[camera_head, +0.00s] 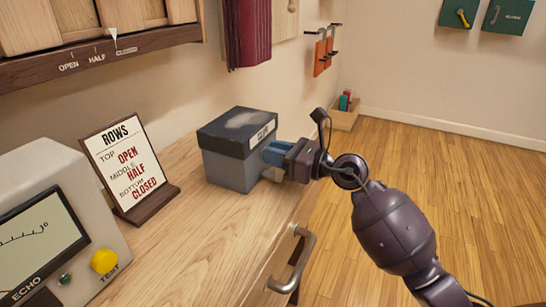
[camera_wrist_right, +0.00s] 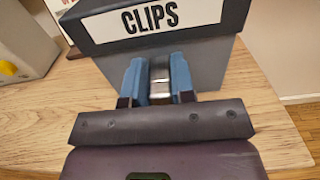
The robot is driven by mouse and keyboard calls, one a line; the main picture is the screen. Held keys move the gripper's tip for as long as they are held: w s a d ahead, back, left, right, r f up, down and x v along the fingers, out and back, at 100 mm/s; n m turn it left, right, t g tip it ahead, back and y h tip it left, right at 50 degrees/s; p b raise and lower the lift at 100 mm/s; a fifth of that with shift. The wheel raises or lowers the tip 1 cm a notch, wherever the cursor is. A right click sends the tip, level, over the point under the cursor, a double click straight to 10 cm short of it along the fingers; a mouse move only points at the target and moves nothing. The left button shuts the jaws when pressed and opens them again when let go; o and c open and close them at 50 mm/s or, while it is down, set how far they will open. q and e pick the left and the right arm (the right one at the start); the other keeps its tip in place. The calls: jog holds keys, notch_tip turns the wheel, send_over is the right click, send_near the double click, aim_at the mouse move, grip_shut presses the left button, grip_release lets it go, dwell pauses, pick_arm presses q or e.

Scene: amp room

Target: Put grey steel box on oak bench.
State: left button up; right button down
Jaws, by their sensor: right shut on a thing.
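The grey steel box (camera_head: 228,168), with a dark lid and a label, is at the back of the oak bench (camera_head: 185,245) in the head view. It looks upright and its base appears at the bench top; I cannot tell whether it bears fully on it. My right gripper (camera_head: 272,155) reaches it from the right. In the right wrist view the label on the box (camera_wrist_right: 213,62) reads CLIPS. The blue fingers (camera_wrist_right: 160,78) are shut on a small silver part at the front of the box, below the label. My left gripper is out of view.
A sign headed ROWS (camera_head: 125,160) stands left of the box. A cream meter with a yellow button (camera_head: 104,261) is at the bench's near left. A metal handle (camera_head: 293,262) sticks out from the bench front. Bare bench lies between the sign and front edge.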

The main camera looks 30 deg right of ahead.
jog(key=shift+r, duration=0.2)
jog(key=shift+f, duration=0.1)
jog(key=shift+f, duration=0.1)
jog(key=c, duration=1)
grip_release()
jog(key=shift+o, duration=0.2)
pick_arm(q)
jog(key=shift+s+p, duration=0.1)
jog(key=shift+p, duration=0.55)
pick_arm(e)
jog(key=v, duration=1.2)
